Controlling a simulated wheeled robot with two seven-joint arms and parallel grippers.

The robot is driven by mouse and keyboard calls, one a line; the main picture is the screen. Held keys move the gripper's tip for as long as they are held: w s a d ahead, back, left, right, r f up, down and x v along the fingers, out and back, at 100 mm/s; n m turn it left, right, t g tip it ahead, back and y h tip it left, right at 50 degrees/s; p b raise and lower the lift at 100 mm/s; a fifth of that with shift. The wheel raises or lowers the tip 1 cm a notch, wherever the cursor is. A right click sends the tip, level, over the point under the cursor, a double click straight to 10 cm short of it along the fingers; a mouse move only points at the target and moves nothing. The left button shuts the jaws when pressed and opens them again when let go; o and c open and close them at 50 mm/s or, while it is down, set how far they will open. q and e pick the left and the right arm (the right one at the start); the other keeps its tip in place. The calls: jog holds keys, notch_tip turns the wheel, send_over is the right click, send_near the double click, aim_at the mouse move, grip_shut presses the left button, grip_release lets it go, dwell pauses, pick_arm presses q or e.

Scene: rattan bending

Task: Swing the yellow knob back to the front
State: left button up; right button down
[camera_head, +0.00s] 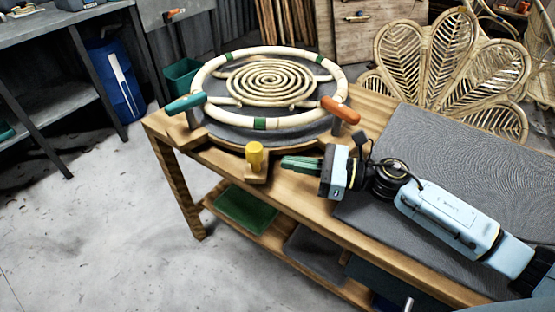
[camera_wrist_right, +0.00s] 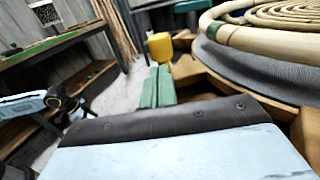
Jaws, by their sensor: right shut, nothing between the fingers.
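The yellow knob (camera_head: 254,156) stands upright on a small wooden block at the front edge of the bench, below the round rattan frame. It also shows in the right wrist view (camera_wrist_right: 160,46), just beyond my fingertips. My right gripper (camera_head: 284,162), with green fingers, reaches in from the right and points at the knob. Its fingers are shut and empty, with a small gap to the knob in the head view. In the right wrist view the fingers (camera_wrist_right: 158,72) are close together. My left gripper is not in the head view.
The rattan ring (camera_head: 270,52) with a coiled spiral sits on a grey disc behind the knob. A teal handle (camera_head: 186,103) and an orange handle (camera_head: 341,110) stick out at its sides. A grey mat (camera_head: 440,150) covers the bench's right part. A green tray (camera_head: 245,208) lies on the shelf below.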

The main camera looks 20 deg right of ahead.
jog(key=shift+x, duration=1.95)
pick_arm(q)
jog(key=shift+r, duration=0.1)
pick_arm(e)
jog(key=shift+a, duration=0.15)
